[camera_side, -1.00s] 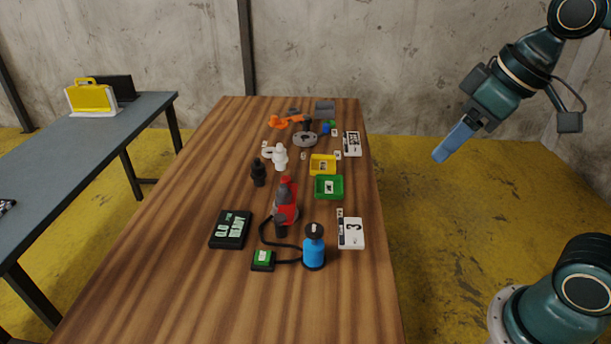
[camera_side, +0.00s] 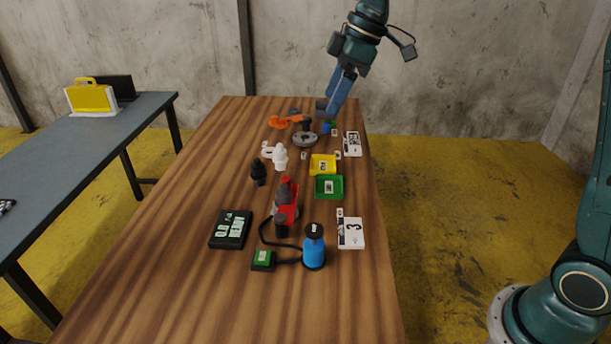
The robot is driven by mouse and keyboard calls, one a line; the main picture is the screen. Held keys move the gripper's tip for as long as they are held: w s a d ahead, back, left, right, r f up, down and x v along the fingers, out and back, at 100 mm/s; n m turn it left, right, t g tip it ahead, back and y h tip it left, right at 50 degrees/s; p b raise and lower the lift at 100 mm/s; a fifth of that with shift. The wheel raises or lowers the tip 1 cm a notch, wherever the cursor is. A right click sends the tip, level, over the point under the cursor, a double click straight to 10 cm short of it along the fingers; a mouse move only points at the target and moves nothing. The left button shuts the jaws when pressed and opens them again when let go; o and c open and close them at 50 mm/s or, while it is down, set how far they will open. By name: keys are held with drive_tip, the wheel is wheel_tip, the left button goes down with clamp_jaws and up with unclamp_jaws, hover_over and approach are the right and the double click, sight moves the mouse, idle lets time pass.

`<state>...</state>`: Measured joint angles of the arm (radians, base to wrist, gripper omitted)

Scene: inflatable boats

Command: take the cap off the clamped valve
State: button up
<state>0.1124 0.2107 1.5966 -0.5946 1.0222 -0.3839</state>
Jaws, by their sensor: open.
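My gripper (camera_side: 335,104) has blue fingers, stands open and empty, and points down over the far right end of the wooden table. Just below and left of it in the picture, a small black upright piece (camera_side: 307,124) stands on a round grey disc (camera_side: 305,140); an orange part (camera_side: 280,122) lies beside it. Nearer, a red holder (camera_side: 291,196) has a dark grey piece (camera_side: 282,192) at it. Which of these is the clamped valve, and which part is its cap, I cannot tell at this size.
White fittings (camera_side: 280,158) and a black fitting (camera_side: 258,173) stand mid-table. Yellow (camera_side: 323,165) and green (camera_side: 329,187) trays lie right. A blue cylinder (camera_side: 314,252), a display (camera_side: 231,230) and a cabled green-topped box (camera_side: 263,260) are nearer. The near table end is clear.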

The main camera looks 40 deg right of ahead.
drive_tip(key=w+d+f+n+g, duration=0.1)
drive_tip(key=w+f+n, duration=0.3)
drive_tip(key=w+f, duration=0.4)
drive_tip(key=n+g+y, duration=0.1)
drive_tip(key=n, duration=0.2)
approach(285, 185)
drive_tip(key=r, duration=0.1)
drive_tip(key=d+r, duration=0.1)
drive_tip(key=shift+w+d+r, duration=0.2)
drive_tip(key=shift+w+r, duration=0.1)
drive_tip(key=shift+w, duration=0.05)
drive_tip(key=shift+f+y, duration=0.1)
drive_tip(key=shift+y, duration=0.2)
drive_tip(key=shift+x, duration=4.2)
drive_tip(key=shift+s, duration=0.15)
drive_tip(key=shift+x, duration=2.55)
drive_tip(key=shift+s+d+f, duration=0.1)
drive_tip(key=shift+s+d, duration=0.05)
drive_tip(key=shift+s, duration=0.05)
